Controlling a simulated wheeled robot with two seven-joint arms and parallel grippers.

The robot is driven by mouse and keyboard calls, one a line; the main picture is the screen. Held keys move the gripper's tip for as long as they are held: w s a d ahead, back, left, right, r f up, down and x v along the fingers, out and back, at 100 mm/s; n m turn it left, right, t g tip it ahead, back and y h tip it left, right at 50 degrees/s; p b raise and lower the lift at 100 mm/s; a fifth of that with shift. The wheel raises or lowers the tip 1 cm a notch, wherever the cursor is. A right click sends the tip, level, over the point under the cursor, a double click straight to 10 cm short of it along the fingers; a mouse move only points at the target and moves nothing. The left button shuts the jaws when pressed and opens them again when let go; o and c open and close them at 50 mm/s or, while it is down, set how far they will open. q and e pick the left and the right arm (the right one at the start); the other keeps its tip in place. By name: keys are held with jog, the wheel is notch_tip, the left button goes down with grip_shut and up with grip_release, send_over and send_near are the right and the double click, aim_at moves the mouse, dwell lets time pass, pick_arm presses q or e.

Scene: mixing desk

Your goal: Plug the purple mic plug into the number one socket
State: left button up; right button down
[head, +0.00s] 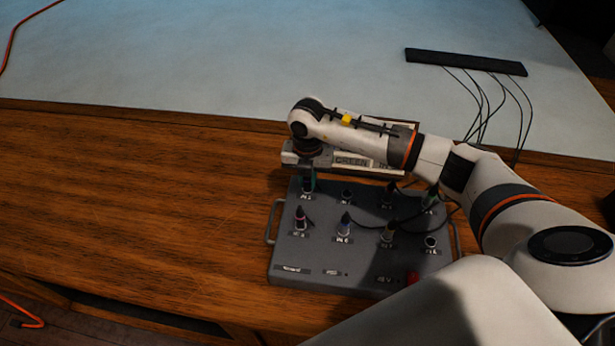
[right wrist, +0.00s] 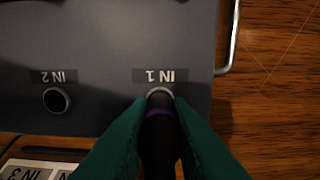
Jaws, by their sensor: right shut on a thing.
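The grey socket box (head: 330,262) lies on the wooden desk. My right gripper (head: 309,184) is over its far-left corner. In the right wrist view, my right gripper's green fingers (right wrist: 160,148) are shut on the black mic plug with a purple ring (right wrist: 161,112). The plug's front end meets the rim of the number one socket (right wrist: 160,92), labelled IN 1, and lines up with it. How deep the plug sits cannot be told. The IN 2 socket (right wrist: 57,99) beside it is empty. My left gripper is not in view.
Other plugs stand in the box, including one at near left (head: 300,216) and one at near middle (head: 345,226). A label board (head: 352,161) stands behind the box. A black bar with cables (head: 466,62) lies farther back. The desk's left side is clear.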

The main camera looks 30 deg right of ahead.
jog(key=c, duration=1.3)
grip_release()
jog(key=shift+f, duration=0.1)
jog(key=shift+o, duration=0.2)
notch_tip(320, 180, up, 12)
jog(key=b, duration=0.1)
jog(key=shift+b, duration=0.4)
